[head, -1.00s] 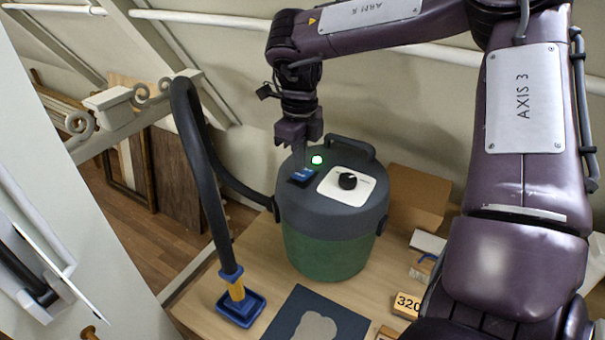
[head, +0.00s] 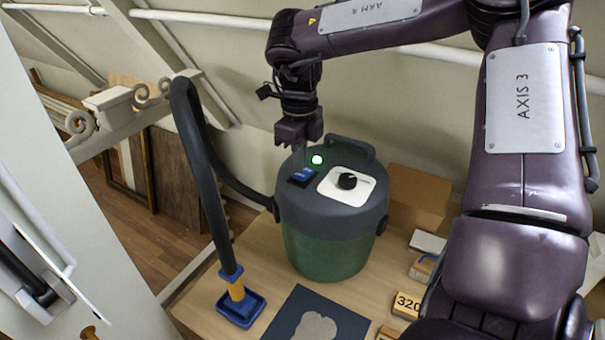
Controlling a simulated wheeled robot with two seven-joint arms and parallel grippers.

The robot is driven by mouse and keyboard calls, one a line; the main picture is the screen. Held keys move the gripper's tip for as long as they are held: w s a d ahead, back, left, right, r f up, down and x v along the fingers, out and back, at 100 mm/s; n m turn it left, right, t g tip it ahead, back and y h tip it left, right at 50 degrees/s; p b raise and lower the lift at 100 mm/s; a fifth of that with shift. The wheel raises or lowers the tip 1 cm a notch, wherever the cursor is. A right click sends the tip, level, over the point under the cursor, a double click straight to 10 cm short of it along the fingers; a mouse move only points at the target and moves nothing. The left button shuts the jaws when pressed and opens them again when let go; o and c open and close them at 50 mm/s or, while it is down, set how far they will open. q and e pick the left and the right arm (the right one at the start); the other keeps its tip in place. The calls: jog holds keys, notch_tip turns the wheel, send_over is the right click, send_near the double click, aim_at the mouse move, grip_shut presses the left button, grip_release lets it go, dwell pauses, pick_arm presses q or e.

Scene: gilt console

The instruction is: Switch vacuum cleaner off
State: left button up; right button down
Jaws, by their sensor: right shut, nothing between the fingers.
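The vacuum cleaner (head: 328,250) is a green drum with a dark grey lid, standing on the wooden table. On its lid are a blue rocker switch (head: 302,175), a lit green lamp (head: 317,160) and a black dial (head: 347,181) on a white plate. My right gripper (head: 304,160) points down just above and behind the switch, shut and empty. Its fingertips are close to the switch; I cannot tell if they touch it. The black hose (head: 205,180) runs left to a blue nozzle (head: 241,308). My left gripper is not in view.
A cardboard box (head: 418,195) stands right of the vacuum. A block marked 320 (head: 406,305) and small boxes lie nearer my right arm. A dark mat with a grey patch (head: 315,322) lies in front. A scrolled rail (head: 110,130) stands at left.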

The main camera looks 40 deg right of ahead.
aim_at(300, 175)
jog(key=shift+f+b, duration=0.6)
jog(key=shift+f, duration=0.4)
dwell(0.3)
jog(key=shift+r, duration=0.15)
notch_tip(300, 175, up, 7)
jog(key=p, duration=0.6)
jog(key=shift+p, duration=0.3)
dwell(0.4)
